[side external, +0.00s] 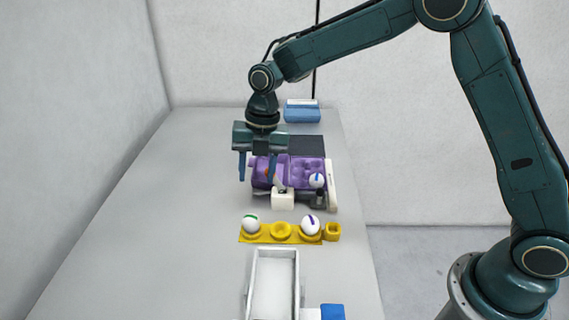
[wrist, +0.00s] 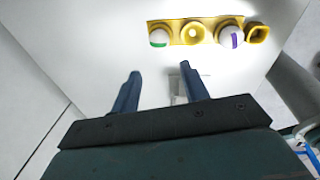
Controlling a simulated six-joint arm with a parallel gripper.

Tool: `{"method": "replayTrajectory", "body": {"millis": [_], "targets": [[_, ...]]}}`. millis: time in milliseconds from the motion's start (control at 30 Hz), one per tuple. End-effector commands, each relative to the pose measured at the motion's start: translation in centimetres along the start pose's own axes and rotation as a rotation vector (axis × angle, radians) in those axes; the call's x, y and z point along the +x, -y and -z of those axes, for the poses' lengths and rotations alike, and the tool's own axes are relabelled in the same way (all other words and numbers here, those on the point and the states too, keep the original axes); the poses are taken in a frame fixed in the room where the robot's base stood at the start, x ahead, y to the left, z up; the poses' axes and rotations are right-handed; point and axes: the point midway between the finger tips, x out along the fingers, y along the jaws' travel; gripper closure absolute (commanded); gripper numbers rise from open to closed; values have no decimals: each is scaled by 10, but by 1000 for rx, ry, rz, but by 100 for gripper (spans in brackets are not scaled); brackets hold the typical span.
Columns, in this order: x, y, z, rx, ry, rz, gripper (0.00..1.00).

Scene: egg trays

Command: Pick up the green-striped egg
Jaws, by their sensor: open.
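The green-striped egg (side external: 251,225) is white with a green band and sits in the left cup of the yellow holder (side external: 267,238). It also shows in the wrist view (wrist: 159,38), at the left end of the holder, beyond my fingertips. My gripper (side external: 256,180) is open and empty. It hangs above the table near the purple tray (side external: 307,166), behind the yellow holder and apart from the egg. In the wrist view my two blue fingers (wrist: 160,70) stand wide apart with bare table between and ahead of them.
A purple-striped egg (side external: 310,225) sits at the right of the yellow holder; the middle cup (side external: 281,230) is empty. A blue-striped egg (side external: 317,180) is at the purple tray. A white box (side external: 283,200) stands behind the holder. A white open tray (side external: 274,284) lies in front. The table's left side is clear.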

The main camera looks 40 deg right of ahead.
Motion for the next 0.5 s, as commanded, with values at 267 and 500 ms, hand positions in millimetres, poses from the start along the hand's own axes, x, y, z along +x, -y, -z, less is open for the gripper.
{"method": "replayTrajectory", "body": {"millis": [267,500], "targets": [[15,1,0,3,-3,3,55],[49,1,0,4,-3,4,55]]}}
